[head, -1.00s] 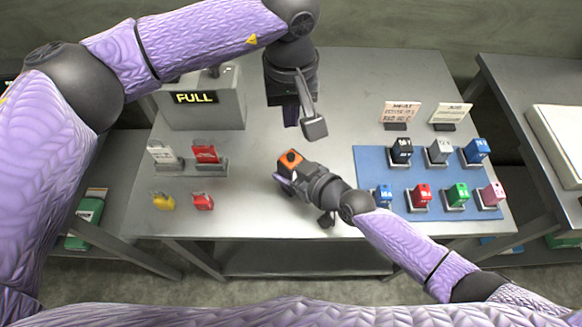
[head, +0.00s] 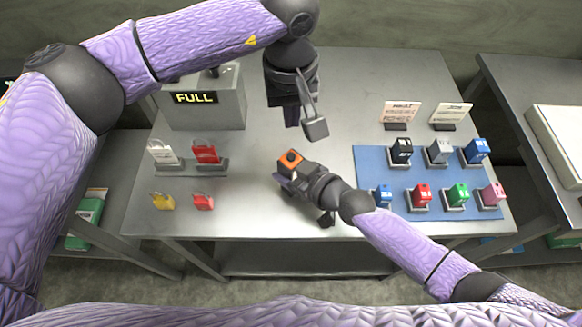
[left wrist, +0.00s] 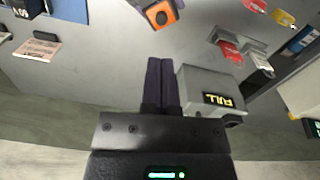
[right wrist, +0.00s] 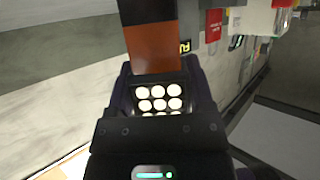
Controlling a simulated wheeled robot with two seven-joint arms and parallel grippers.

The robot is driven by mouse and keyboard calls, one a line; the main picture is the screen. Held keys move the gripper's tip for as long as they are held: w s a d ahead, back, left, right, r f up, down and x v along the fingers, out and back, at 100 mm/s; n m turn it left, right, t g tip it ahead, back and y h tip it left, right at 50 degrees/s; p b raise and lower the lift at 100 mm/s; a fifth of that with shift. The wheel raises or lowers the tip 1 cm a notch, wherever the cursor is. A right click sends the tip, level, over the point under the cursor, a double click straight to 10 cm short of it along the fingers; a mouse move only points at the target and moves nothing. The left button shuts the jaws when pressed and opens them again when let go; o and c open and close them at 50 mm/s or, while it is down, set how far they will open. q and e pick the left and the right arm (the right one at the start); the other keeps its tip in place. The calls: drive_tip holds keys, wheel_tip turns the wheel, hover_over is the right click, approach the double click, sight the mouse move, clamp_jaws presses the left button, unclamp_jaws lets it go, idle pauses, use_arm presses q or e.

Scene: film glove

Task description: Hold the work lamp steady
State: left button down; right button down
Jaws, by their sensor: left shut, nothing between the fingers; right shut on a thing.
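The work lamp is an orange and black block (head: 290,158) at the middle of the table in the head view. My right gripper (head: 286,181) is shut on it. In the right wrist view the lamp (right wrist: 151,48) rises between the fingers, and its panel of several round lit bulbs shows near the finger bases. My left gripper (head: 292,117) hangs above the table behind the lamp, shut and empty. In the left wrist view its two fingers (left wrist: 161,62) are together, and the lamp (left wrist: 161,14) lies beyond their tips, apart from them.
A grey box marked FULL (head: 205,105) stands at the back left. White, red and yellow bag-like items (head: 205,153) sit at the left. A blue mat (head: 370,160) with several coloured blocks lies at the right, two cards (head: 402,112) behind it. The table's centre is mostly bare.

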sight(287, 157)
use_arm(q)
drive_tip(key=f+n+t+h, duration=0.1)
drive_tip(key=f+n+h, duration=0.1)
drive_tip(key=n, duration=0.2)
drive_tip(key=f+n+t+h, duration=0.2)
drive_tip(key=f+n, duration=0.1)
drive_tip(key=n, duration=0.2)
drive_tip(key=a+f+n+t+h, duration=0.1)
drive_tip(key=f+n+t+h, duration=0.1)
drive_tip(key=n, duration=0.3)
drive_tip(key=shift+s+f+h, duration=0.15)
drive_tip(key=shift+h, duration=0.45)
idle(1.1)
drive_tip(key=shift+f, duration=0.4)
